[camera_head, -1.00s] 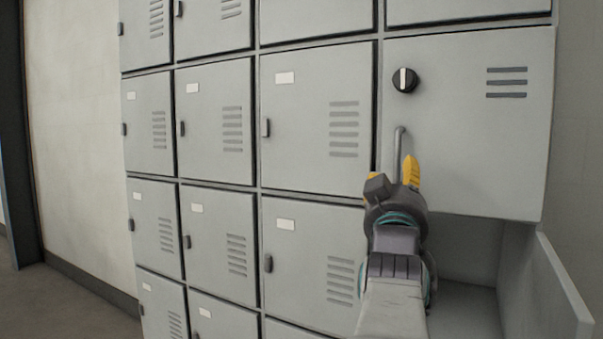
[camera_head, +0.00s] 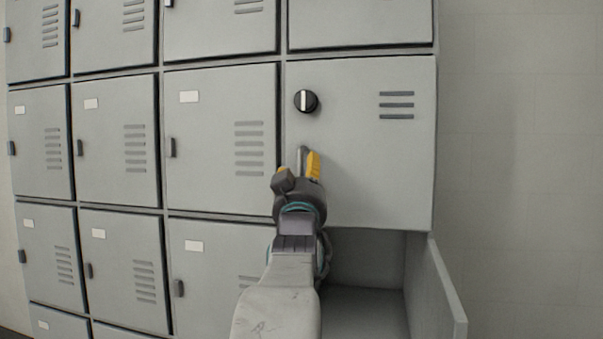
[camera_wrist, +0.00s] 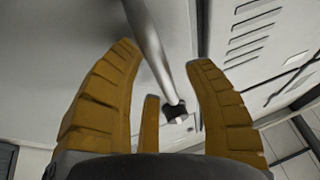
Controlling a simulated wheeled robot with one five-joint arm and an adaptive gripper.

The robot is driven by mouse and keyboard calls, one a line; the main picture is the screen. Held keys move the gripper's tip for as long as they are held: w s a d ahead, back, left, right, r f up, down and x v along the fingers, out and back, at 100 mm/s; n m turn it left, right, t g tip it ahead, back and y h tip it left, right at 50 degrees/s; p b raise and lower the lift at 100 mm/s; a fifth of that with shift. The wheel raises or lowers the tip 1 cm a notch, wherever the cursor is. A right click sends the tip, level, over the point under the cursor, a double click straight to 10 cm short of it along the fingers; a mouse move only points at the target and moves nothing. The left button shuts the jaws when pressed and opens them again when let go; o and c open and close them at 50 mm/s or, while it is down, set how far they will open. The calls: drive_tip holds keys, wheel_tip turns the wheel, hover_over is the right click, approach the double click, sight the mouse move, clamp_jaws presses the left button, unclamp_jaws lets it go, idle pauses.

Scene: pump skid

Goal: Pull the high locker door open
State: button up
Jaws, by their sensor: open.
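The high locker door (camera_head: 365,165) is a grey panel at the right end of the locker wall, with slots and a round dark knob (camera_head: 306,101) whose white mark is vertical. It appears shut or nearly so. Its handle (camera_head: 299,156) is a thin metal bar below the knob, its lower part hidden by my gripper (camera_head: 297,168). In the wrist view the bar (camera_wrist: 152,45) runs between the spread yellow fingers of my gripper (camera_wrist: 163,55), with visible gaps on both sides. The fingers are open around it, not closed on it.
Below this door is an open compartment (camera_head: 365,305), its door (camera_head: 446,295) swung outward at the right. Several shut grey lockers (camera_head: 220,135) fill the left. A bare pale wall (camera_head: 520,150) is on the right.

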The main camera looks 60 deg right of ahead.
drive_tip(key=shift+o, duration=0.2)
clamp_jaws()
idle(0.3)
